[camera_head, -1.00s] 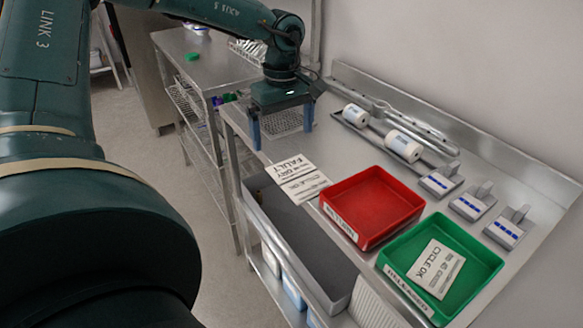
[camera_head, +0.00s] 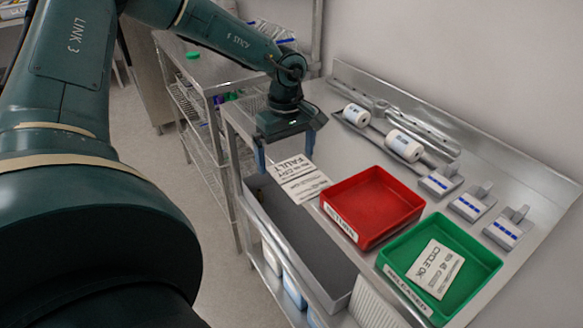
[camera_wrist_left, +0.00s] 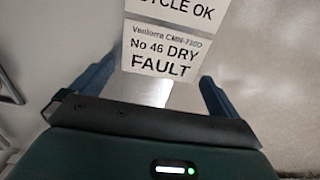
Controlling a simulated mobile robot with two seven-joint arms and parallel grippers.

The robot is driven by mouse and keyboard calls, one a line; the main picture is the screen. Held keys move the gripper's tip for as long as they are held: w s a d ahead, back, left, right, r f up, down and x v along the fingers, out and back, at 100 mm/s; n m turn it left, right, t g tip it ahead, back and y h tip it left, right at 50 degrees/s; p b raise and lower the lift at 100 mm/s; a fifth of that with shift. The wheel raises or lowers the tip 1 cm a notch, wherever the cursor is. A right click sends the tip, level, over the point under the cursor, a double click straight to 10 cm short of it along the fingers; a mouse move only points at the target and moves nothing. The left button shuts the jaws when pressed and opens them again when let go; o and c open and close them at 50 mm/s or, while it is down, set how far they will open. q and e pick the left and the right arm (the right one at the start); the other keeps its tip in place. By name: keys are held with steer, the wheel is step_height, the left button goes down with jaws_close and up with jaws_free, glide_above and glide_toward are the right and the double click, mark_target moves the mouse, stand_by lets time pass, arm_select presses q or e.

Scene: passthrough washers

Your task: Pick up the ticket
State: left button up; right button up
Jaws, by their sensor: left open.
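The ticket (camera_head: 298,179) is a white printed sheet that reads FAULT. It lies near the front edge of the steel counter, left of the red tray, and its near end sticks out past the edge. It also shows in the left wrist view (camera_wrist_left: 164,50), with the words "No 46 DRY FAULT" and a "CYCLE OK" part beyond. My left gripper (camera_head: 286,162) is open and empty, with its blue fingers pointing down just behind the ticket. In the left wrist view the ticket lies ahead, between the two fingers (camera_wrist_left: 150,85). My right gripper is not in view.
A red tray (camera_head: 408,207) and a green tray (camera_head: 487,252) holding another CYCLE OK ticket (camera_head: 434,268) stand to the right. Paper rolls (camera_head: 404,146) and several small dispensers (camera_head: 468,204) line the back. A grey bin (camera_head: 300,240) sits below the counter's front edge.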

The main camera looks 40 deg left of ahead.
mark_target(286, 163)
arm_select(q)
steer(key=shift+f, duration=0.1)
steer(key=c, duration=0.8)
steer(key=shift+r, duration=0.25)
step_height(286, 163, up, 10)
steer(key=shift+f, duration=0.1)
